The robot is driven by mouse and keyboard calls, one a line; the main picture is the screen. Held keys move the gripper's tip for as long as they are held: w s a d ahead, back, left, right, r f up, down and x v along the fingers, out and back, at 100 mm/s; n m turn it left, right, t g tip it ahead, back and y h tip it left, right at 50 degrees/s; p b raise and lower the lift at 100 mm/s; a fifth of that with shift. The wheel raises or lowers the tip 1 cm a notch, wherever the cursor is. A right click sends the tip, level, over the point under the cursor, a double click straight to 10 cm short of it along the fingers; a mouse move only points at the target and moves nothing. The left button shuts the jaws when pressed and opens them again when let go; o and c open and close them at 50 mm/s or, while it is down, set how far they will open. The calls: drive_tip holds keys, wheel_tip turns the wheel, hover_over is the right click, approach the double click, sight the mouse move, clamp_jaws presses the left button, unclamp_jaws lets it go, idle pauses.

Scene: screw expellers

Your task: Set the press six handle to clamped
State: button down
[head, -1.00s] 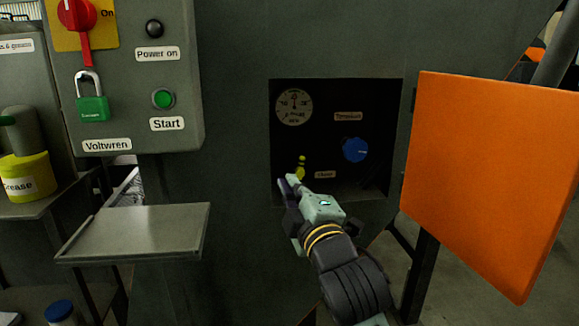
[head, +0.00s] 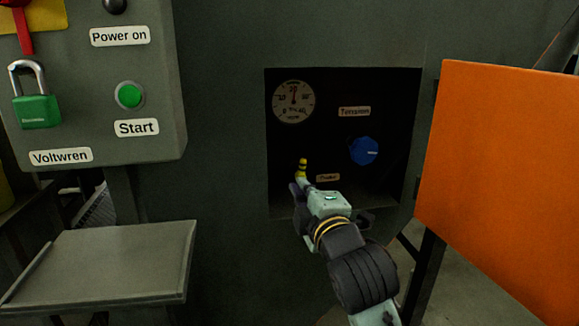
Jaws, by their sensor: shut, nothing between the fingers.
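A dark recess (head: 335,90) in the grey machine body holds a small yellow handle (head: 302,167) with a dark band near its top. The handle points up, at the lower left of the recess. Its lower end is hidden behind my gripper. My gripper (head: 299,188) is shut and empty, its tip just below and in front of the handle. I cannot tell whether they touch. A small label (head: 328,177) beside the handle is too blurred to read surely.
The recess also holds a round gauge (head: 293,101) and a blue knob (head: 364,151). An open orange door (head: 508,170) stands to the right. A control box (head: 150,60) with a green start button and a metal shelf (head: 110,260) are at the left.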

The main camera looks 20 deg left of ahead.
sight(299, 175)
drive_tip(key=p+x, duration=0.2)
drive_tip(key=x, duration=0.8)
